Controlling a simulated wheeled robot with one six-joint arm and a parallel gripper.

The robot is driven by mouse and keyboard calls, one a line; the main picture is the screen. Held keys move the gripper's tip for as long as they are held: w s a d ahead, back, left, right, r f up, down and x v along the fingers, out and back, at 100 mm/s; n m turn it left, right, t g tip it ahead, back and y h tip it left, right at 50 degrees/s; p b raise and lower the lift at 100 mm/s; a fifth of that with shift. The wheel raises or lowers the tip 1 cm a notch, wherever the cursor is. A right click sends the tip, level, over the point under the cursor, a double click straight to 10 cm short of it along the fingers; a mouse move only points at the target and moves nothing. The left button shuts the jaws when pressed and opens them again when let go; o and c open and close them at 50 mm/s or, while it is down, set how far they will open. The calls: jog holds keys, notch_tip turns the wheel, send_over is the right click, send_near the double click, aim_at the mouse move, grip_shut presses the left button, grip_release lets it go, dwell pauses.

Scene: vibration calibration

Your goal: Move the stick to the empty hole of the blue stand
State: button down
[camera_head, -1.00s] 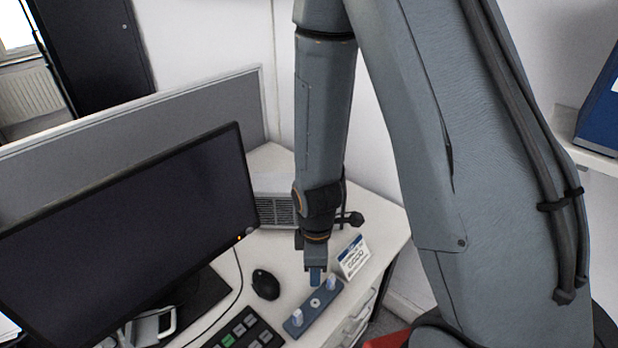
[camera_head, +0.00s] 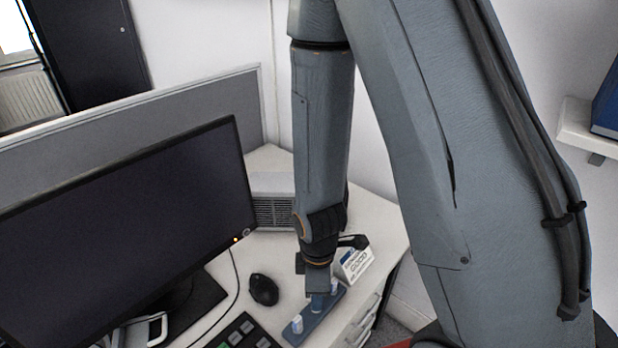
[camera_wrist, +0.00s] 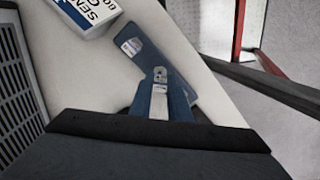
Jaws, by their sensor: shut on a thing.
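The blue stand (camera_head: 310,320) lies on the white desk below my gripper (camera_head: 319,288). One light-topped stick (camera_head: 297,325) stands at its near left end. The far end of the stand is partly hidden behind the gripper. In the wrist view, the stand (camera_wrist: 177,70) passes behind my gripper (camera_wrist: 160,92), with a light stick top (camera_wrist: 131,47) at its far end.
A white box with blue print (camera_head: 353,263) stands just beyond the stand. A black mouse (camera_head: 263,289), a keypad (camera_head: 243,335) and a large monitor (camera_head: 130,220) are to the left. A grey vented unit (camera_head: 272,205) is behind. The desk's right edge is near the stand.

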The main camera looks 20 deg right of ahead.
jog(key=shift+f+b, duration=1.05)
jog(key=shift+b, duration=0.25)
dwell(3.4)
jog(key=c, duration=1.6)
grip_release()
jog(key=shift+r+p, duration=0.25)
jog(key=shift+p, duration=0.05)
jog(key=shift+r+p, duration=2.3)
jog(key=shift+p, duration=0.75)
jog(key=shift+r, duration=0.1)
